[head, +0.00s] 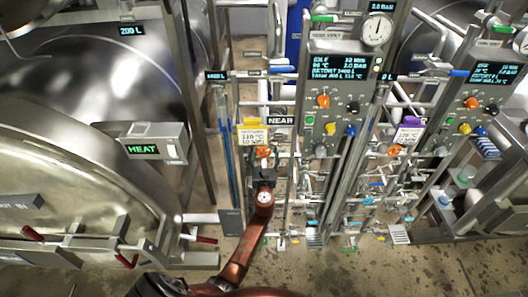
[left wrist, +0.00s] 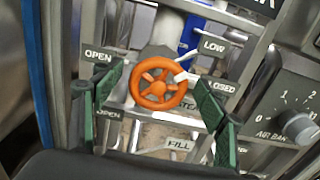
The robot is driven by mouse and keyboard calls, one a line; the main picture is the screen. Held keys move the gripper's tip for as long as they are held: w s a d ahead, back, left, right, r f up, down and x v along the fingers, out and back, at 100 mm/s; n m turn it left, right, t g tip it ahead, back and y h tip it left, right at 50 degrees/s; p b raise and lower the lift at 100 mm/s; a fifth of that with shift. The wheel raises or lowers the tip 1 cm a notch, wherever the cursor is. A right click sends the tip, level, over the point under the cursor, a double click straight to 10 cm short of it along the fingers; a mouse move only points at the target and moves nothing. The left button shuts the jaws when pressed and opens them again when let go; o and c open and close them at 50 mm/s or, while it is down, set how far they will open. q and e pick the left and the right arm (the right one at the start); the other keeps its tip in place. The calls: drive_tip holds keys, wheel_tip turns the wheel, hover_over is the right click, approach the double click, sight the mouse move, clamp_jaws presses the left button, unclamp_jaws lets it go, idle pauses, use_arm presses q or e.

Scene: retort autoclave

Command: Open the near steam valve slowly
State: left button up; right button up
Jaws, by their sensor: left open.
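The near steam valve's orange handwheel (head: 263,152) is small in the head view, under a yellow tag (head: 252,137) beside the NEAR sign (head: 281,121). The left wrist view shows this spoked wheel (left wrist: 144,91) face-on, with a white mark at its right rim, toward the CLOSED label (left wrist: 222,87). The OPEN label (left wrist: 99,55) is at its upper left. My left gripper (head: 264,168) is open in front of the wheel. In the left wrist view its green-padded fingers stand either side of the wheel, with gaps visible. My right gripper is not in view.
A control panel (head: 340,100) with knobs and a gauge (head: 377,30) stands right of the valve. An AIR BAR knob (left wrist: 298,127) is close on the right in the wrist view. Pipes crowd the rack; a large steel vessel (head: 80,150) fills the left. Floor shows in front.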

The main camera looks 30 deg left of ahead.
use_arm(q)
drive_tip(key=shift+w+a, duration=0.3)
drive_tip(key=shift+w, duration=0.15)
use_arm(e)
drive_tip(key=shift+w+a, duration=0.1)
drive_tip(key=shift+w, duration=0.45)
use_arm(q)
drive_tip(key=c, duration=1.2)
drive_tip(key=shift+o, duration=0.2)
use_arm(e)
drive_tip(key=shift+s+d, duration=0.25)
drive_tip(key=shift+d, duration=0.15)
